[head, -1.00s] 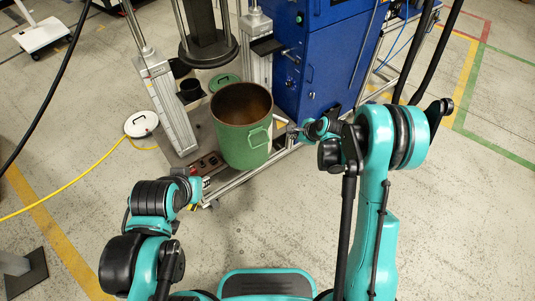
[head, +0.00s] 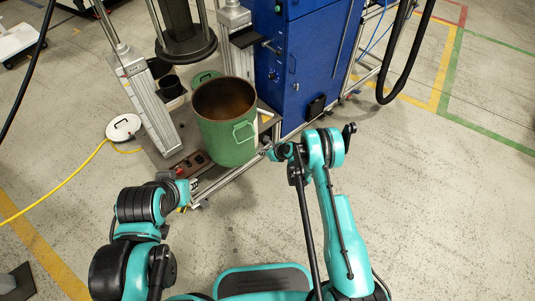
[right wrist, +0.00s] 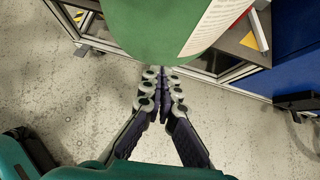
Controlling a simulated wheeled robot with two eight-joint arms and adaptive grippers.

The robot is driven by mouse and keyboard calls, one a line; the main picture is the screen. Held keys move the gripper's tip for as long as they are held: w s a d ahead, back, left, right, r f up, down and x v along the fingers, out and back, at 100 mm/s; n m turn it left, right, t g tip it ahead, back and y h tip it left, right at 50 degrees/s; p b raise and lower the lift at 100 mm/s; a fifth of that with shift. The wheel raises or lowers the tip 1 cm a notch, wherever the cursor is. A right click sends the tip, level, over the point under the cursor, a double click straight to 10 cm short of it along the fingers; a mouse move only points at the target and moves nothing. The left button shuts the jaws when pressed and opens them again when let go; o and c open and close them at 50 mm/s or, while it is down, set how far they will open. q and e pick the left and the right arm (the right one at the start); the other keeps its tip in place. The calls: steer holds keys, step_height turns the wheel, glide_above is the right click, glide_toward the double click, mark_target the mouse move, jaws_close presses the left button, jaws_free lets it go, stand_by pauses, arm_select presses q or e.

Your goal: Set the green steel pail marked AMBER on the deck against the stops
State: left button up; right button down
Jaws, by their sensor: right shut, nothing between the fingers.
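The green steel pail (head: 228,133) stands upright and open-topped on the deck (head: 163,158), near its front right edge. Its bail-type side handle faces right. In the right wrist view the pail (right wrist: 150,22) fills the top, with a white label on its side whose text I cannot read. My right gripper (head: 267,151) is at the pail's lower right; its fingers (right wrist: 161,76) are closed together, empty, and point toward the pail's lower side. I cannot tell whether they touch it. My left gripper (head: 192,184) is by the deck's front edge, its fingers unclear. I cannot make out the stops.
A press column with a round dark plate (head: 187,45) rises behind the pail. A blue cabinet (head: 310,65) stands to the right. Floor at right is clear.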

mark_target(250, 147)
steer(key=w+a+b, duration=0.1)
steer(key=w, duration=0.1)
steer(key=w+a+f, duration=0.1)
steer(key=w+a, duration=0.1)
steer(key=shift+a+f+b, duration=0.15)
steer(key=shift+a+b, duration=0.1)
steer(key=shift+b, duration=0.15)
